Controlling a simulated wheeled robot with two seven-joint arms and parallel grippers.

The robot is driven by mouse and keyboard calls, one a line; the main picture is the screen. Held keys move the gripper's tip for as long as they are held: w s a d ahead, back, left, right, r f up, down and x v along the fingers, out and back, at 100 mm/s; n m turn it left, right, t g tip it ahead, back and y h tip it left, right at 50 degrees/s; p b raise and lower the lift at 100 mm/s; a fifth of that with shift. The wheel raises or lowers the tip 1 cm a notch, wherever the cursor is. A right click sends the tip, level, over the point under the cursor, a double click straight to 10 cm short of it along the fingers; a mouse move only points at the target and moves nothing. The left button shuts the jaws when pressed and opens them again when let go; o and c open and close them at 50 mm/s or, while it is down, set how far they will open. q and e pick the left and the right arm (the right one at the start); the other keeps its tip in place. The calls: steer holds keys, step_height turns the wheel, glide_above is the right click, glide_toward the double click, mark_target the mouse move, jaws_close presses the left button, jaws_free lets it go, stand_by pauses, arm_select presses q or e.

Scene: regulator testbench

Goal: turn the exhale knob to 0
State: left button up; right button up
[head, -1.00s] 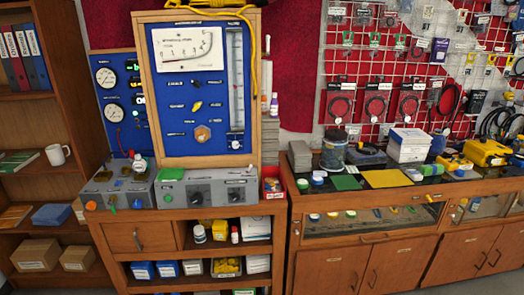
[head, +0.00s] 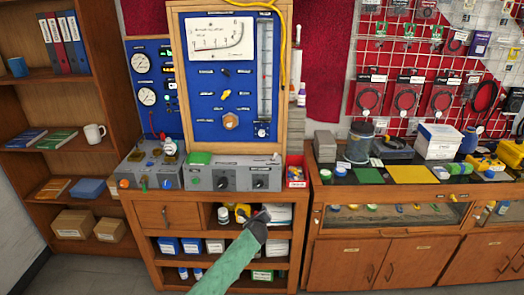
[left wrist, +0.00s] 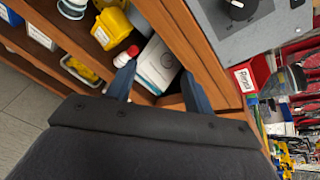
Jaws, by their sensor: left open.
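A grey control box (head: 240,165) stands on the wooden bench below the blue panel (head: 209,75). Its front has two black knobs, a left one (head: 222,183) and a right one (head: 258,183). The labels are too small to read, so I cannot tell which is the exhale knob. My left gripper (head: 262,214) is in front of the bench's open shelf, below the right knob and apart from it. In the left wrist view its fingers (left wrist: 158,88) are spread and empty. A black knob (left wrist: 238,8) on the grey box shows there at the top right.
The shelf behind my left gripper holds a yellow container (head: 242,212) and a white box (head: 278,214). A red bin (head: 296,176) stands right of the control box. The bench top's front edge lies between gripper and knobs.

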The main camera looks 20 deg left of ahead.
mark_target(262, 134)
arm_select(q)
steer(key=w+a+r+m+t+y+p, duration=0.15)
steer(key=w+r+m, duration=0.35)
steer(key=r, duration=0.9)
steer(key=w+r+m+t, duration=0.3)
steer(key=w+r, duration=0.4)
steer(key=r, duration=0.7)
steer(key=x, duration=0.2)
steer(key=p+x, duration=0.1)
steer(key=x, duration=0.1)
steer(key=p+x, duration=0.1)
steer(key=x, duration=0.1)
steer(key=shift+s+a, duration=0.1)
steer(key=shift+a, duration=0.15)
steer(key=shift+w+a+f, duration=0.1)
steer(key=shift+w+a, duration=0.1)
steer(key=shift+w, duration=0.5)
arm_select(e)
steer(key=s+d+f, duration=0.1)
steer(key=s+d, duration=0.1)
steer(key=s, duration=0.7)
steer(key=shift+d+f, duration=0.25)
steer(key=shift+f, duration=0.05)
arm_select(q)
steer(key=c, duration=1)
steer(key=shift+o, duration=0.2)
arm_select(e)
steer(key=shift+a+f+g, duration=0.1)
steer(key=shift+f+g, duration=0.05)
steer(key=shift+g, duration=0.15)
